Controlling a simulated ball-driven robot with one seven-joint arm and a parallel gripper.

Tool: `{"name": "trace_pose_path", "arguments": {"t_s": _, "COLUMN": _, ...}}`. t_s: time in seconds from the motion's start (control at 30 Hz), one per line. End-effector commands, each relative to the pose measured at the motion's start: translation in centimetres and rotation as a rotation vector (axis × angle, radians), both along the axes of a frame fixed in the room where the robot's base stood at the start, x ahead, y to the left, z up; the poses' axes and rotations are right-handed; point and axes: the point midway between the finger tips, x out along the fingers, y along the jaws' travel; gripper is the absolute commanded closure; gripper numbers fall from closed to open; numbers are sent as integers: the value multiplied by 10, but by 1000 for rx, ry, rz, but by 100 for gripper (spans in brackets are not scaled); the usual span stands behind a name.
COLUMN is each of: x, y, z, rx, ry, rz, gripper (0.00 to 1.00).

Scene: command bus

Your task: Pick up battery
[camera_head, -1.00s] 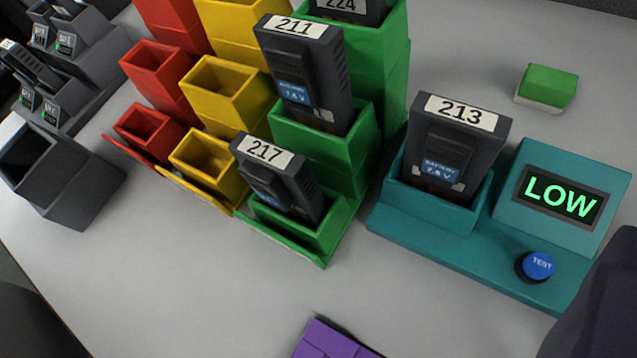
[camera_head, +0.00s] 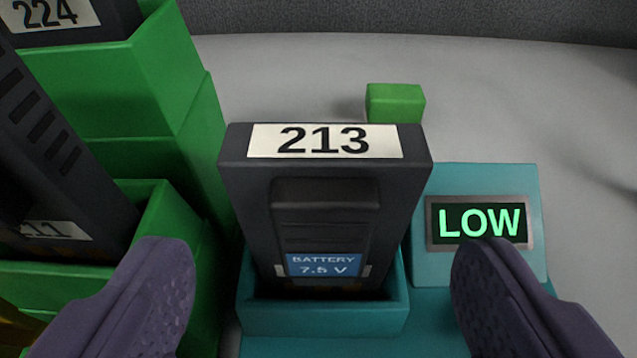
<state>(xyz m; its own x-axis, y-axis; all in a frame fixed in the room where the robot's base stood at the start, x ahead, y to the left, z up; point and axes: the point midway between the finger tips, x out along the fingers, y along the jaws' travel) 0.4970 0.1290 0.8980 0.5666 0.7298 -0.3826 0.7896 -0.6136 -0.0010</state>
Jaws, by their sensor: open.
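A dark grey battery (camera_head: 325,205) labelled 213 stands upright in the slot of a teal tester (camera_head: 325,318). Its blue label reads BATTERY 7.5 V. The tester's screen (camera_head: 480,222) shows LOW in green. My gripper (camera_head: 325,275) is open and empty, with one purple finger at the left and one at the right in the lower part of the view. The battery stands between and beyond the fingertips, with a gap on each side. The right fingertip overlaps the lower edge of the screen in the picture.
Green stepped holders (camera_head: 150,150) stand close at the left, with a battery labelled 224 (camera_head: 75,20) and another battery (camera_head: 50,150) whose label is partly cut off. A green block (camera_head: 395,103) lies behind the tester. The table (camera_head: 560,110) is clear at the back right.

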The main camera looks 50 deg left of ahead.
Motion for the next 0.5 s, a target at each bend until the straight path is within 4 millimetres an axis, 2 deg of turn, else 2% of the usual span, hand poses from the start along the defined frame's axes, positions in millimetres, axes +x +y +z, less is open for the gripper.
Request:
{"name": "trace_pose_path", "arguments": {"t_s": 0.27, "x": 3, "y": 3, "z": -1, "rx": -1, "ry": 0, "rz": -1, "gripper": 16}}
{"name": "trace_pose_path", "arguments": {"t_s": 0.5, "x": 3, "y": 3, "z": -1, "rx": -1, "ry": 0, "rz": -1, "gripper": 71}}
